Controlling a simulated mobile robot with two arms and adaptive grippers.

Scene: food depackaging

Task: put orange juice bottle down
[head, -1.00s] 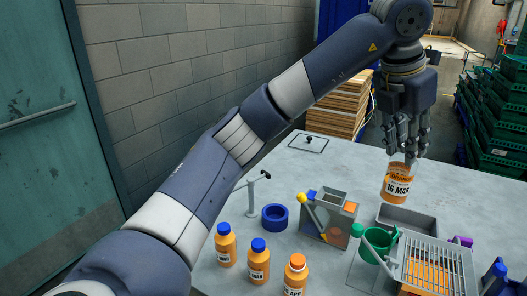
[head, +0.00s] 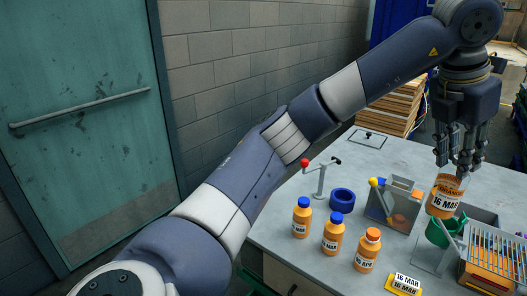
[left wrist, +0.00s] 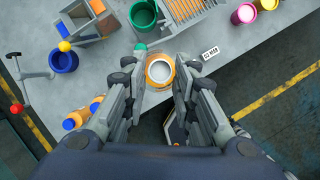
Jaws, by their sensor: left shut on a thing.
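The orange juice bottle (head: 445,197) has a white label reading "16 MAR" and hangs tilted in the air above the grey table (head: 290,195). My left gripper (head: 458,168) is shut on it from above. In the left wrist view the bottle (left wrist: 160,71) sits between the two fingers, and its round white top shows with no coloured cap. In the head view it overlaps the green cup (head: 440,233) on the bench; the gap beneath it is hard to judge. My right gripper is out of view.
Several capped bottles stand along the table front, one of them orange-capped (head: 368,250). A blue ring (head: 342,201), a box with a yellow-knobbed lever (head: 377,183), a grey tray (head: 484,216) and a wire rack (head: 497,247) stand around. The table's back left is mostly clear.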

